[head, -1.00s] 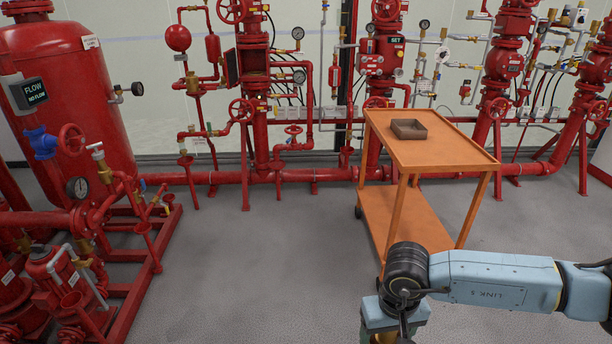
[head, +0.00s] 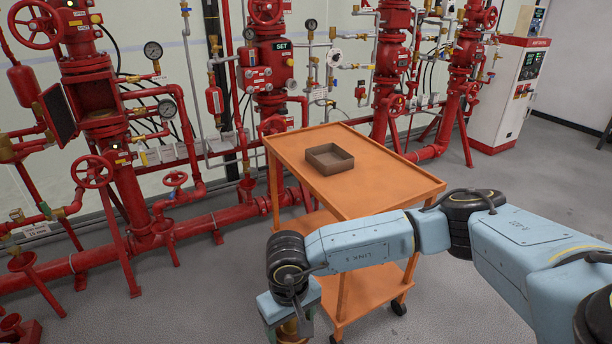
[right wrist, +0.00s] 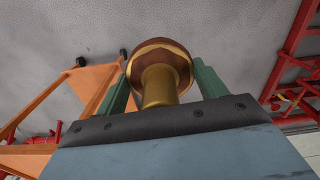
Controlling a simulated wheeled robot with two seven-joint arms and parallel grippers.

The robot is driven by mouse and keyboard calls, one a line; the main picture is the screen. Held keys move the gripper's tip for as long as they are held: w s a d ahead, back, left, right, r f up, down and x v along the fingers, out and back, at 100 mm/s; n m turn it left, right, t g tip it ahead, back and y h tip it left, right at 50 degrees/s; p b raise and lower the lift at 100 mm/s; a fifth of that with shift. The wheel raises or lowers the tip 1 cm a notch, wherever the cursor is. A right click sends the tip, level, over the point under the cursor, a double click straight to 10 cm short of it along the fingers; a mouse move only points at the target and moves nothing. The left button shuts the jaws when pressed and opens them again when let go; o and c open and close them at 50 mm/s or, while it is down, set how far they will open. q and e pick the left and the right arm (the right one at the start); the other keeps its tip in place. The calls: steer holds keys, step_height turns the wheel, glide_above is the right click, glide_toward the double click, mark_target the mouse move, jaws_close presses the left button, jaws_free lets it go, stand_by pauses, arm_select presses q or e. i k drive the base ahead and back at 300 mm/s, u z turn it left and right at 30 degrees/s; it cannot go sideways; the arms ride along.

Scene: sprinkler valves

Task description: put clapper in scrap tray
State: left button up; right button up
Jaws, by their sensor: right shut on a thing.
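The clapper, a round brown and brass disc with a brass stem (right wrist: 160,68), is held between the two green fingers of my right gripper (right wrist: 161,88) in the right wrist view. In the head view that gripper (head: 291,328) is at the bottom edge, pointing down, mostly cut off. A bit of brass shows there below the wrist. The scrap tray (head: 334,168) is a shallow brown square box on top of the orange cart. It looks empty. My right gripper is in front of the cart, apart from the tray. My left gripper is not in view.
The orange cart (head: 395,187) has a bare top around the tray and a lower shelf. Red pipes and valves (head: 140,215) line the wall behind and to the left. One valve (head: 98,100) has its cover open. A white and red cabinet (head: 510,95) stands at the back right.

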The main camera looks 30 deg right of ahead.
mark_target(329, 163)
steer(key=i, duration=2.95)
steer(key=z, duration=1.4)
